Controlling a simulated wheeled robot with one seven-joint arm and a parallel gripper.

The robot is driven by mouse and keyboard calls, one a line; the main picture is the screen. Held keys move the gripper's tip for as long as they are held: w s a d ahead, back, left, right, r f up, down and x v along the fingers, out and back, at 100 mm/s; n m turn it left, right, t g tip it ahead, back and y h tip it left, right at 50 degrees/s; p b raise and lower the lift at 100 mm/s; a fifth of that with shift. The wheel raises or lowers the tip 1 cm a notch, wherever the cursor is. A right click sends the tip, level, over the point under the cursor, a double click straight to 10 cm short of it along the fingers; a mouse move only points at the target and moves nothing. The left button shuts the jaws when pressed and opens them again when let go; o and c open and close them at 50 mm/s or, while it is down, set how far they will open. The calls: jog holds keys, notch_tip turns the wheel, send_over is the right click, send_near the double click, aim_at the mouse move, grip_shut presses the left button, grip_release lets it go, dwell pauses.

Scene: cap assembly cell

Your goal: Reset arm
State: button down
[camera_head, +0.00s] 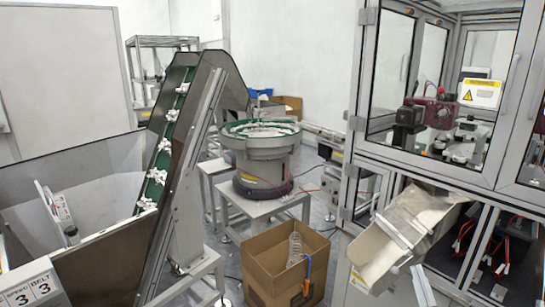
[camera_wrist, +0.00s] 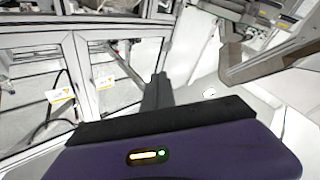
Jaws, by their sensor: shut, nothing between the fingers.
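My gripper (camera_wrist: 158,80) shows in the wrist view as dark fingers closed together beyond the purple wrist housing. Nothing is held between them. The fingers point toward a framed cabinet with clear panels (camera_wrist: 105,75) and a pale floor area. I cannot make out the gripper in the head view.
An inclined green conveyor (camera_head: 160,160) rises from a hopper (camera_head: 100,245) at left. A bowl feeder (camera_head: 262,140) stands mid-picture behind an open cardboard box (camera_head: 262,280). A glazed machine cabinet (camera_head: 350,150) with a tilted chute (camera_head: 408,222) stands at right. Floor shows between them.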

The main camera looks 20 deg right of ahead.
jog(key=s+a+f+y, duration=0.2)
jog(key=s+a+y, duration=0.2)
jog(key=s+a, duration=0.4)
jog(key=s+a+f+n+g+y, duration=0.1)
jog(key=s+a+f+y, duration=0.2)
jog(key=s+a, duration=0.5)
jog(key=s+a+f+g+y, duration=0.1)
jog(key=s+a+f+y, duration=0.2)
jog(key=s+a, duration=0.6)
jog(key=a+y, duration=0.1)
jog(key=a, duration=0.2)
jog(key=shift+a+f+n+y, duration=0.25)
jog(key=shift+n+y, duration=0.05)
jog(key=shift+s+d, duration=0.1)
jog(key=shift+d, duration=0.05)
